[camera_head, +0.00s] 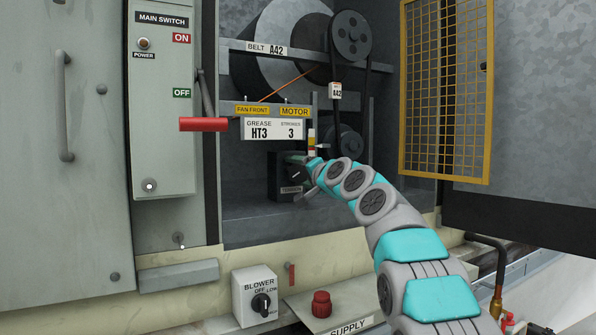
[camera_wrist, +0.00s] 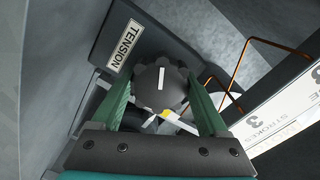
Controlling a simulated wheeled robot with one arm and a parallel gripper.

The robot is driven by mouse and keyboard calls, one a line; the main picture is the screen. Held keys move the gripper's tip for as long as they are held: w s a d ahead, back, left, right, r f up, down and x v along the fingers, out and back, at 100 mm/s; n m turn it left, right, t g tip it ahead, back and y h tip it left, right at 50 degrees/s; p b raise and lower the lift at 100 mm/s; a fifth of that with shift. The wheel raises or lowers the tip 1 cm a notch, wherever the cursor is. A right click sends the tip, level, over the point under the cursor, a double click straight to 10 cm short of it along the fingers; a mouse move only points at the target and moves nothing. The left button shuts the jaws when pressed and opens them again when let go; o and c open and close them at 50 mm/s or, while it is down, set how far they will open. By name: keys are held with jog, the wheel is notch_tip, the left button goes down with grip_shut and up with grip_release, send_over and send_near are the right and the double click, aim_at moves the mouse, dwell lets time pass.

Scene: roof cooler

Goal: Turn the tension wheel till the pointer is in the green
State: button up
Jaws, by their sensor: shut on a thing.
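The tension wheel (camera_wrist: 161,88) is a dark grey, scalloped knob with a white line on its face. In the wrist view it sits between the two green fingers of my gripper (camera_wrist: 160,82), which is shut on it. The white TENSION label (camera_wrist: 125,46) is up and left of the wheel. In the head view my gripper (camera_head: 304,175) reaches the dark tension block (camera_head: 281,184) low in the cabinet. A small coloured upright scale (camera_head: 311,138) stands just above it. I cannot tell where its pointer is. A white and yellow strip (camera_wrist: 178,122) shows below the wheel in the wrist view.
Belt pulleys (camera_head: 350,36) and a belt are above and behind my gripper. The grease sign (camera_head: 273,129) hangs close above left. The main switch lever with its red handle (camera_head: 204,125) sticks out at left. A yellow mesh guard (camera_head: 445,90) stands at right.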

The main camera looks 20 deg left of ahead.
aim_at(300, 173)
dwell(0.4)
jog(key=o, duration=1.3)
jog(key=shift+c, duration=0.2)
jog(key=shift+s+d+f, duration=0.1)
jog(key=b+v, duration=0.3)
jog(key=v, duration=0.3)
jog(key=shift+b, duration=0.3)
jog(key=shift+v, duration=0.8)
